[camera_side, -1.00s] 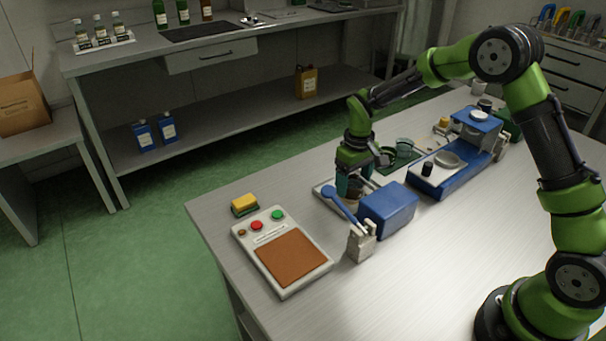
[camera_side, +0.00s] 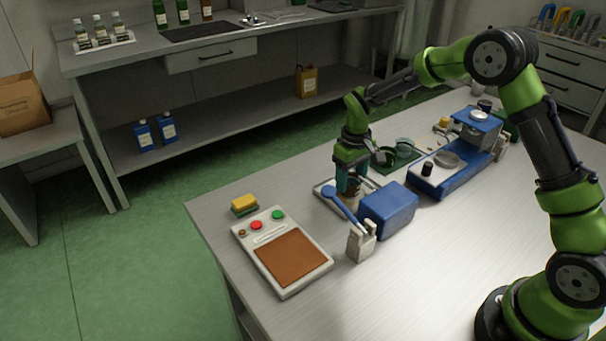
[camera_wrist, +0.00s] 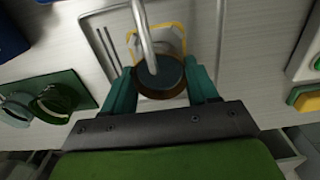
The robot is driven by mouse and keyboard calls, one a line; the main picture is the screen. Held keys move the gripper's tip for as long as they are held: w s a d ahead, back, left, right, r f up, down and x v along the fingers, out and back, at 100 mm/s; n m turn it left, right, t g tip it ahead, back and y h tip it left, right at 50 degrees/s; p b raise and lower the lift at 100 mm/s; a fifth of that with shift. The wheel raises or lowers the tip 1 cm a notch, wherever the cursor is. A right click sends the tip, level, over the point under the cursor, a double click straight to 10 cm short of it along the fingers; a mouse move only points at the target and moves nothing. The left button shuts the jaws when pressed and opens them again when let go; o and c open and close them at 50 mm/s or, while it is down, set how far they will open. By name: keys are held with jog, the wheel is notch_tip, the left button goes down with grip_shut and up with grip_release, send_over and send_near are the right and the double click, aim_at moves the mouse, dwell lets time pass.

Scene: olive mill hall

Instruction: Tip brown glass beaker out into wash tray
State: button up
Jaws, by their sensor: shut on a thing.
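The brown glass beaker (camera_wrist: 160,92) is between my gripper's teal fingers (camera_wrist: 162,88). In the wrist view I see its round rim and a dark grey-blue inside; I cannot tell whether that is liquid. In the side view, my gripper (camera_side: 352,183) is shut on the beaker, with a little brown glass (camera_side: 353,190) showing. The beaker is over the pale wash tray (camera_side: 321,186), whose raised edges also show in the wrist view (camera_wrist: 203,30). How far the beaker tilts is not clear. A grey rod (camera_wrist: 142,30) crosses the beaker's opening in the wrist view.
A blue long-handled tool (camera_side: 342,207) leans close in front of the tray, by a blue box (camera_side: 389,208) and a grey holder (camera_side: 361,243). A control panel (camera_side: 283,255) and a sponge (camera_side: 244,204) are to the left. Blue equipment (camera_side: 455,170) stands to the right.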

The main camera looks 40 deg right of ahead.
jog(key=shift+w, duration=1.2)
jog(key=shift+r, duration=3.25)
jog(key=shift+a, duration=0.1)
jog(key=shift+a+f, duration=0.1)
jog(key=shift+a, duration=0.3)
notch_tip(320, 180, up, 2)
send_over(298, 203)
notch_tip(298, 203, down, 9)
